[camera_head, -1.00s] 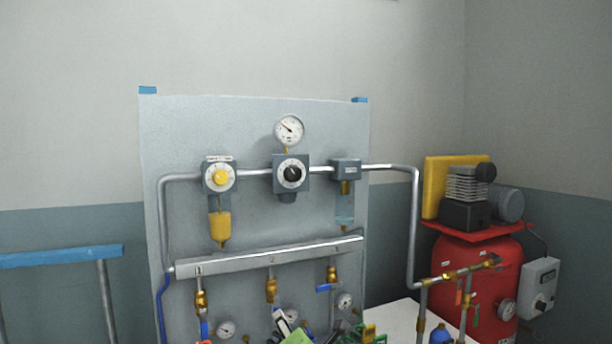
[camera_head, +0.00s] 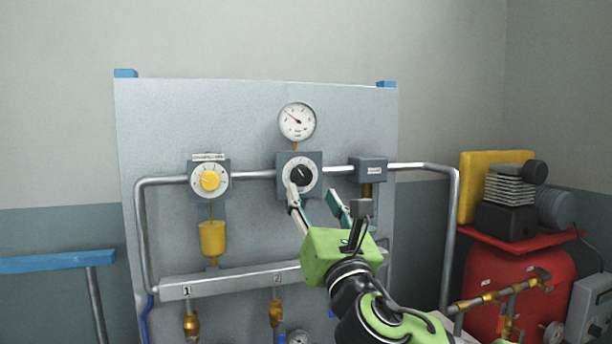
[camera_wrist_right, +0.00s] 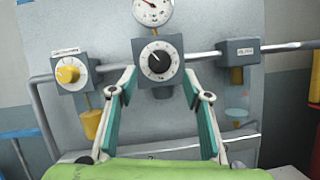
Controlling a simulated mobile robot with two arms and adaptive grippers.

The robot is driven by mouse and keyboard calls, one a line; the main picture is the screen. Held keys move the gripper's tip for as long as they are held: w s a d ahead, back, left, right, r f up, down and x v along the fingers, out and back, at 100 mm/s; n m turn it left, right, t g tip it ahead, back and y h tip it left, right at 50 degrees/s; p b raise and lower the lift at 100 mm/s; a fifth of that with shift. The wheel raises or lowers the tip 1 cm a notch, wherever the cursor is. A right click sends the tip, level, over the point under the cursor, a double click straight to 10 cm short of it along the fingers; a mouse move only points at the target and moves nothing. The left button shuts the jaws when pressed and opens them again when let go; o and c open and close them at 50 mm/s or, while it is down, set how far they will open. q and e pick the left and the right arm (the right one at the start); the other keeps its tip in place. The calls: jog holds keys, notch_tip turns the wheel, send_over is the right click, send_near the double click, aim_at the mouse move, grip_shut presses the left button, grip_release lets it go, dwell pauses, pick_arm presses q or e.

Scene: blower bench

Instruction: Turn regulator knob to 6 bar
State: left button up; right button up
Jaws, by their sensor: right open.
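The regulator knob (camera_head: 301,176) is black with a white pointer line, on a white dial in a grey block; it also shows in the right wrist view (camera_wrist_right: 158,61). A round white gauge (camera_head: 297,121) with a red needle sits above it. My right gripper (camera_head: 315,191) is open and empty, in front of and just below the regulator. In the right wrist view its two fingers (camera_wrist_right: 160,82) stand apart, one to each side below the knob, and the knob shows between and beyond them. I cannot tell any contact. My left gripper is not in view.
A yellow knob (camera_head: 210,181) on a white dial is to the left, with a yellow bowl (camera_head: 213,239) below. A grey block (camera_head: 367,169) sits right on the pipe. A manifold bar (camera_head: 230,281) runs below. A red compressor tank (camera_head: 505,284) stands at right.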

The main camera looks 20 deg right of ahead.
aim_at(304, 177)
jog(key=p+x, duration=0.1)
jog(key=x, duration=0.4)
jog(key=shift+w+r, duration=0.2)
jog(key=shift+w, duration=0.4)
jog(key=shift+w+r, duration=0.1)
jog(key=shift+w, duration=0.15)
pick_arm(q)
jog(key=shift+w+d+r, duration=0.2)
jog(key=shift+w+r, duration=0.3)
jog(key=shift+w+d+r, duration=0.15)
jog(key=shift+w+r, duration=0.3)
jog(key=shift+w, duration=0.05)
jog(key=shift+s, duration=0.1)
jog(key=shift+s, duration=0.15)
pick_arm(e)
jog(key=c, duration=1.1)
